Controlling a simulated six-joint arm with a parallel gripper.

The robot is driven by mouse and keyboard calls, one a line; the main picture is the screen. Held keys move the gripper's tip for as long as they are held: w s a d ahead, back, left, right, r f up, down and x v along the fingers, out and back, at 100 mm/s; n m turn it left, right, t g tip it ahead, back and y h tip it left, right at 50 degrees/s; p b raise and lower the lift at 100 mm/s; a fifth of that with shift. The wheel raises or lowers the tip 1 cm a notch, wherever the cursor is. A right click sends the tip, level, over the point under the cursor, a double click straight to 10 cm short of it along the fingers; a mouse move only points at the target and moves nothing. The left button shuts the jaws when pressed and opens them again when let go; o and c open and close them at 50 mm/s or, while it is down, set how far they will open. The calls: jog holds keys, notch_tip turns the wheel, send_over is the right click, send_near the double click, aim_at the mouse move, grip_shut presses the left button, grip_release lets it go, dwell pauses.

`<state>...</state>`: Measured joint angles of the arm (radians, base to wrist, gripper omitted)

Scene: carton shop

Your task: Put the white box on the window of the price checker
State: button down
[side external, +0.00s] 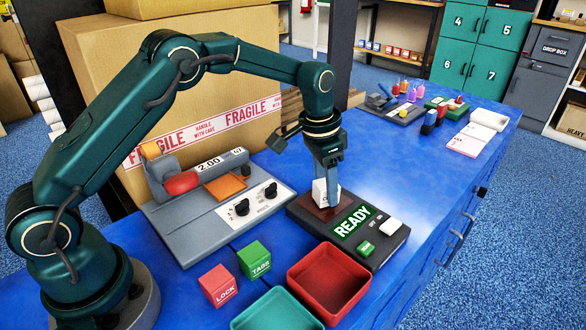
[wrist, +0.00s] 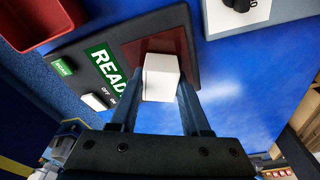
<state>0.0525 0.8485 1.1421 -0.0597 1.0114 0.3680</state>
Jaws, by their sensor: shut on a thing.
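The white box (side external: 319,191) is between the fingers of my gripper (side external: 328,182), which is shut on it. In the wrist view the white box (wrist: 161,77) sits between the two fingers (wrist: 160,105), over the dark red window (wrist: 178,45) of the price checker. The price checker (side external: 375,240) is a dark flat unit with a green READY display (side external: 354,221), a green button and a white switch. The box's lower end is at the window (side external: 311,207) in the side view; I cannot tell whether it touches the glass.
A grey machine (side external: 205,215) with dials and a 2.00 display stands left of the price checker. A red LOCK block (side external: 219,286), a green TAGS block (side external: 255,260), a red tray (side external: 329,276) and a green tray (side external: 275,312) are in front. Large cartons (side external: 170,80) stand behind.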

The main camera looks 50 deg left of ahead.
aim_at(318, 185)
jog(key=shift+f, duration=0.2)
jog(key=shift+c, duration=1.8)
grip_release()
jog(key=s+a+r+n+t, duration=0.1)
jog(key=s+r, duration=0.2)
jog(key=r, duration=0.5)
jog(key=s+a+r, duration=0.1)
jog(key=s+r, duration=0.3)
jog(key=r, duration=0.5)
jog(key=s+f+n+t, duration=0.1)
jog(key=s+f, duration=0.1)
jog(key=s, duration=0.6)
jog(key=s+a+f+n+t, duration=0.1)
jog(key=s+f+n+t, duration=0.1)
jog(key=s, duration=0.7)
jog(key=shift+f+y, duration=0.4)
jog(key=shift+f, duration=0.1)
